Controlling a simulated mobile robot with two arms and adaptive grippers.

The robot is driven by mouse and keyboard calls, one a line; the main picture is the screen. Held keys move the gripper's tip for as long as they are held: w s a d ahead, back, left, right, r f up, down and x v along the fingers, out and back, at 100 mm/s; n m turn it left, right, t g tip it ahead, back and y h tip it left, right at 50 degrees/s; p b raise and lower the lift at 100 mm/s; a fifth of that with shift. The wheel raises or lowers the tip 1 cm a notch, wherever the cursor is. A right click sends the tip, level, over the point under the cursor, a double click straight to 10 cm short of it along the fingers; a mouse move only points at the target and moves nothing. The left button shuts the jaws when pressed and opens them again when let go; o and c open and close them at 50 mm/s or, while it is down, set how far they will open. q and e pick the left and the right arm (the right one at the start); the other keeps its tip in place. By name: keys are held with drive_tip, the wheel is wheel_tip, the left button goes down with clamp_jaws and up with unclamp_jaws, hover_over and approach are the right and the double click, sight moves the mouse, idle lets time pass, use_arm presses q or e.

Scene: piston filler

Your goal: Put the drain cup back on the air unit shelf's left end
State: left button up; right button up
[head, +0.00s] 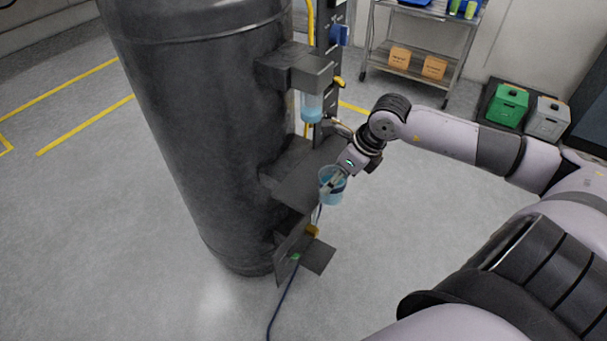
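The drain cup (331,198) is a small translucent blue cup at the near right edge of the dark air unit shelf (300,185). My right gripper (333,184) comes in from the right, with its fingers at the cup's rim, and appears shut on it. The cup looks upright; I cannot tell whether its base touches the shelf or hangs clear of it. The air unit (312,74), with a clear blue bowl (312,106) beneath, is above the shelf. My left gripper is not in view.
A large dark tank (195,120) stands directly left of the shelf. Below the shelf are a dark bracket (318,258) and a hose (281,302). A metal cart (420,60) and green (508,103) and grey (547,118) boxes stand behind. Open floor lies in front.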

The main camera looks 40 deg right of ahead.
drive_tip(key=w+a+f+p, duration=0.1)
drive_tip(key=w, duration=0.1)
drive_tip(key=w+a+f+p, duration=0.1)
drive_tip(key=w+p, duration=0.1)
drive_tip(key=w, duration=0.1)
drive_tip(key=w+a+f+p, duration=0.1)
drive_tip(key=w+a, duration=0.1)
drive_tip(key=shift+w+a, duration=0.1)
drive_tip(key=shift+w, duration=0.1)
drive_tip(key=shift+f, duration=0.4)
drive_tip(key=o, duration=1.3)
drive_tip(key=shift+r, duration=0.15)
drive_tip(key=shift+r, duration=0.2)
drive_tip(key=b+v, duration=0.2)
drive_tip(key=v, duration=0.9)
drive_tip(key=shift+s+r, duration=0.2)
drive_tip(key=shift+r, duration=0.15)
